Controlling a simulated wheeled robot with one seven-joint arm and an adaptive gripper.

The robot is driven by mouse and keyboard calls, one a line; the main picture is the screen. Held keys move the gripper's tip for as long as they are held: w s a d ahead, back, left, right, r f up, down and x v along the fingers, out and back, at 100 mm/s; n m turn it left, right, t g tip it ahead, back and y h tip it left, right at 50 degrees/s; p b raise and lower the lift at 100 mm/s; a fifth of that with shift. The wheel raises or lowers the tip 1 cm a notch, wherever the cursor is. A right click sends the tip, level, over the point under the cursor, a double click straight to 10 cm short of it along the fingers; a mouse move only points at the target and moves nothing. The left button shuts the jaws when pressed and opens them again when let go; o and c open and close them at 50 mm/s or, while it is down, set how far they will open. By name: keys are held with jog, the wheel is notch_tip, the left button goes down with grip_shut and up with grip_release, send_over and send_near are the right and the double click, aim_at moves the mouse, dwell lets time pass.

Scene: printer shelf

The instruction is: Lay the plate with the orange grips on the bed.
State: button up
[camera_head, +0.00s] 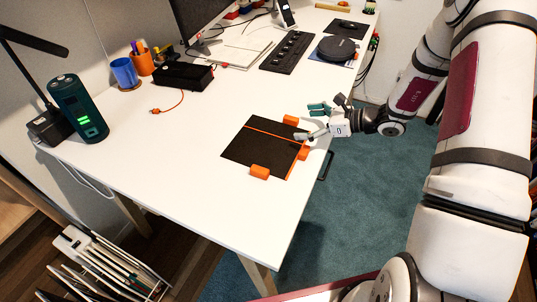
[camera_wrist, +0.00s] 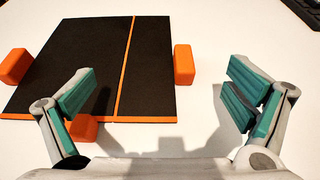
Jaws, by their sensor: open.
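The plate (camera_head: 250,150) is a flat black square lying on the white desk near its right edge. In the wrist view the plate (camera_wrist: 80,60) has an orange stripe across its face and an orange strip along its near edge. Orange grips (camera_head: 260,172) stick out at its sides, such as the right one (camera_wrist: 184,64) and the left one (camera_wrist: 14,66). My gripper (camera_head: 310,121) is open and empty beside the plate. In the wrist view the left finger partly covers the plate's near edge and the near grip (camera_wrist: 82,128). I cannot make out a separate bed.
A black box with an orange-ended cable (camera_head: 183,75), a blue cup (camera_head: 124,72) and a green cylinder (camera_head: 78,108) stand at the left. A long black panel (camera_head: 287,52) and a round black device (camera_head: 337,48) lie further back. The desk around the plate is mostly clear.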

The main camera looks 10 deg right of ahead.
aim_at(289, 130)
jog(key=shift+x, duration=2.6)
jog(key=shift+s+a+r, duration=0.1)
jog(key=shift+a, duration=0.05)
grip_shut()
